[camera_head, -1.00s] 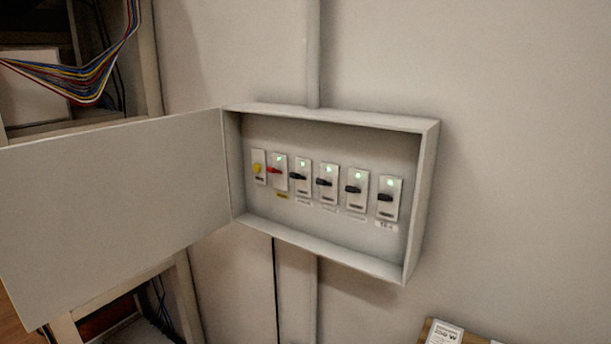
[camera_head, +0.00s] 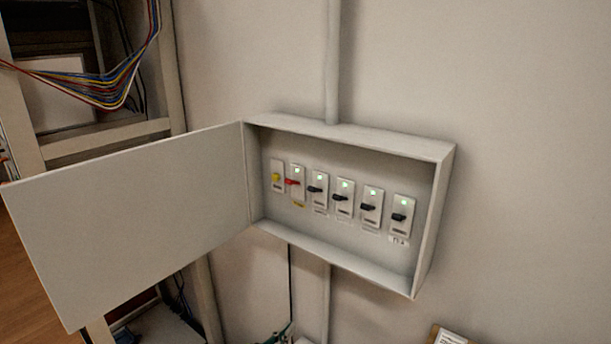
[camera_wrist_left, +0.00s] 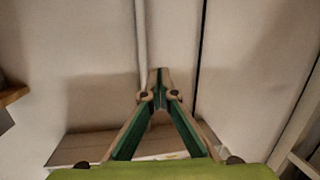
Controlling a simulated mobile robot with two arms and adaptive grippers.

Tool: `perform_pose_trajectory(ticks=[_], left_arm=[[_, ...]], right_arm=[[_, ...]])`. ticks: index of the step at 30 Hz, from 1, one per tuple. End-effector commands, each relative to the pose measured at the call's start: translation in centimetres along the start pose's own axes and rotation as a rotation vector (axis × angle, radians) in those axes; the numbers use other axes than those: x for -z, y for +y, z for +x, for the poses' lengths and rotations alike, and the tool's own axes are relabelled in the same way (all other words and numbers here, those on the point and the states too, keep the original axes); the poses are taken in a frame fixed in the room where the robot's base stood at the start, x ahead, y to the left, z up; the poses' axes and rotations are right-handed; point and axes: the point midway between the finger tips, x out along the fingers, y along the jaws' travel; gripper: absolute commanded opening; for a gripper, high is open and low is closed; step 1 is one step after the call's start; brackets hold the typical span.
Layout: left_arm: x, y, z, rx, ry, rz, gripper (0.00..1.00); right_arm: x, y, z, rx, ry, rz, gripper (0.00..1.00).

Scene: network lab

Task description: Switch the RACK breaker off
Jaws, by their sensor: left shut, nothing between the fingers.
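An open grey breaker box (camera_head: 350,138) hangs on the wall. Inside is a row: a yellow button unit (camera_head: 277,177), a breaker with a red lever (camera_head: 296,183), and several breakers with black levers (camera_head: 343,198). Each breaker shows a lit green lamp. The labels are too small to read, so I cannot tell which is RACK. My left gripper (camera_wrist_left: 158,75) is shut and empty in the left wrist view, in front of the wall. My right gripper is not in view.
The box door (camera_head: 135,220) stands swung open to the left. A rack frame with coloured cables (camera_head: 100,88) is behind it. A conduit (camera_head: 333,60) runs above the box and continues below. A labelled item (camera_head: 452,336) is at bottom right. The wall right of the box is clear.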

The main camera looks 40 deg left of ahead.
Motion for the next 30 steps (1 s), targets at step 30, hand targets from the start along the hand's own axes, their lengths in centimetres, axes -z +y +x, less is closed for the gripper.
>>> perform_pose_trajectory(ticks=[30], left_arm=[[38.1, 3.2, -9.2, -0.185, 0.65, 0.033, 0.0]], right_arm=[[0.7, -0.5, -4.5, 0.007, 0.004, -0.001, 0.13]])
